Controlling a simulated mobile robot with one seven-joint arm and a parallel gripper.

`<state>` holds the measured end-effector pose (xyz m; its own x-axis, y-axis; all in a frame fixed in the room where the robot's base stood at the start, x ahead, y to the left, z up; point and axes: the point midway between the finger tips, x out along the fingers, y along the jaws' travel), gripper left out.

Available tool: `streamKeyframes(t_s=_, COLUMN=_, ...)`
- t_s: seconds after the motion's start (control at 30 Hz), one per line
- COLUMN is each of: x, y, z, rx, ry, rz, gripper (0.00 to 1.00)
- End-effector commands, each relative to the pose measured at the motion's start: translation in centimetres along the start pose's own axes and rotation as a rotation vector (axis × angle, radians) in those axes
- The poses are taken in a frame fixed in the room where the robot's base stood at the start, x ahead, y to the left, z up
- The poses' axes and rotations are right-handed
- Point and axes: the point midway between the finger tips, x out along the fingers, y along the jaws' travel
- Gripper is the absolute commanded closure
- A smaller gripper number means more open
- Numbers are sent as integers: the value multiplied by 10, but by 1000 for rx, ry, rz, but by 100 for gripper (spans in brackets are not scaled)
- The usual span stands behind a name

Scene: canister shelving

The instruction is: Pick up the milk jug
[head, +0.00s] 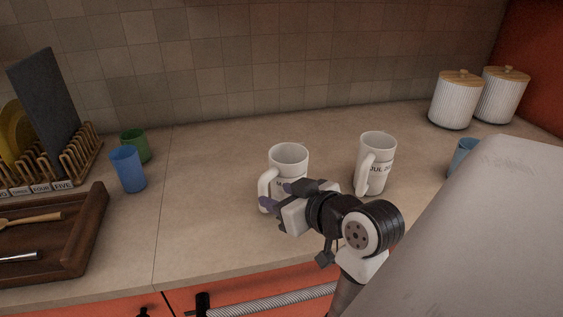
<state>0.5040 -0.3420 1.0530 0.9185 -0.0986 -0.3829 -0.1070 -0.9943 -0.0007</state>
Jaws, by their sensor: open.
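A white jug (289,158) with a handle on its left side stands upright on the counter in the middle of the head view. Dark lettering on its front starts with what looks like an "M"; my gripper hides the rest. A second white jug (378,150) stands upright to its right, with its handle on the left and dark lettering I cannot fully read. My gripper (282,198) is open in front of the left jug, its fingers close to the lower handle. I cannot tell whether the handle lies between the fingers or whether they touch.
A blue cup (127,169) and a green cup (135,144) stand at left, beside a wooden rack (80,152) and a brown tray (85,240). Ribbed canisters (455,101) stand at back right. The counter between is clear.

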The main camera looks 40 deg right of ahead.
Motion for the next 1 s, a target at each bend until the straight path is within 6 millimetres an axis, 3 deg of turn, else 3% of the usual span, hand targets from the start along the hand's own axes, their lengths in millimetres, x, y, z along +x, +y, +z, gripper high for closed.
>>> streamKeyframes(t_s=0.13, x=26, y=0, z=-1, rx=2, ry=-1, rz=-3, gripper=55)
streamKeyframes(t_s=0.37, x=44, y=0, z=-1, rx=0, ry=0, rz=-1, gripper=55)
streamKeyframes(t_s=0.7, x=88, y=4, z=-1, rx=1, ry=-1, rz=-2, gripper=55)
streamKeyframes(t_s=1.0, x=92, y=4, z=0, rx=-1, ry=1, rz=1, gripper=56)
